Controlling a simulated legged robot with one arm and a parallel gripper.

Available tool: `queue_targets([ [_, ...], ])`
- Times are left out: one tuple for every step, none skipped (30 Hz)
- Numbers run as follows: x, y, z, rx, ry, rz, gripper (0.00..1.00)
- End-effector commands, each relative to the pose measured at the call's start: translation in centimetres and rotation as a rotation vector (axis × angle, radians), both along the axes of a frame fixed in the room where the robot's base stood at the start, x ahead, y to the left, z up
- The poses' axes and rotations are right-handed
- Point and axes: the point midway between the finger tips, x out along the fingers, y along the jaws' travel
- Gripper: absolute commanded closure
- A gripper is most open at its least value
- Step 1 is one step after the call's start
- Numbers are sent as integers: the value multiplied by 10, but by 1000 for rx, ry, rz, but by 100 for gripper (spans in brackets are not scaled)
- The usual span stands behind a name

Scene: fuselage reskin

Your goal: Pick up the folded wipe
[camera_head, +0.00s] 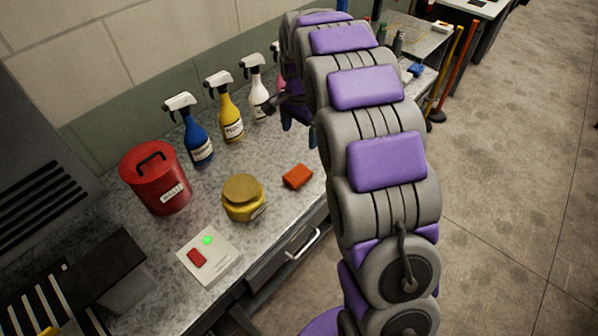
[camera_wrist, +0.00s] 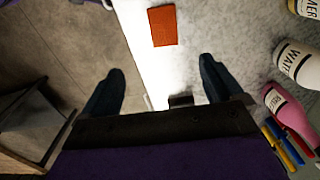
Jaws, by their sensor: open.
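An orange-red folded wipe (camera_head: 297,176) lies on the speckled grey counter, near its front edge and right of the yellow jar. It also shows in the wrist view (camera_wrist: 162,26) as a flat rectangle at top centre. My gripper (camera_wrist: 162,68) is open and empty, its two dark fingers spread wide. The wipe lies beyond the fingertips, roughly centred between them and apart from both. In the head view my gripper (camera_head: 289,110) hangs over the counter beyond the wipe, partly hidden by my arm.
Spray bottles in blue (camera_head: 196,137), yellow (camera_head: 231,117) and white (camera_head: 257,93) stand along the wall. A pink bottle (camera_wrist: 289,114) stands right of my gripper. A red bin (camera_head: 156,180), yellow jar (camera_head: 243,199) and switch box (camera_head: 208,256) are on the counter. Counter around the wipe is clear.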

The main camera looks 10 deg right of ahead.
Motion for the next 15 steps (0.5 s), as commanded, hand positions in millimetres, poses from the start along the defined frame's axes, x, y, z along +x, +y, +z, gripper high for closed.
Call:
queue_targets([
  [7, 2, -2, -1, -3, -13, 6],
  [9, 2, -3, 0, -4, -20, 6],
  [11, 4, -5, -1, -4, -28, 6],
  [12, 5, -6, -2, -5, -31, 6],
  [13, 6, -7, -3, -4, -33, 6],
  [14, 8, -9, -4, -5, -35, 6],
  [14, 8, -11, -5, -5, -35, 6],
  [14, 8, -13, -5, -5, -36, 6],
  [14, 8, -17, -5, -5, -35, 6],
  [14, 8, -21, -5, -5, -35, 6],
  [14, 7, -25, -4, -6, -35, 6],
  [14, 6, -32, -3, -5, -35, 6],
  [13, 5, -37, -1, -4, -35, 6],
  [13, 4, -43, 0, -2, -35, 6],
  [12, 3, -51, 0, -1, -35, 6],
])
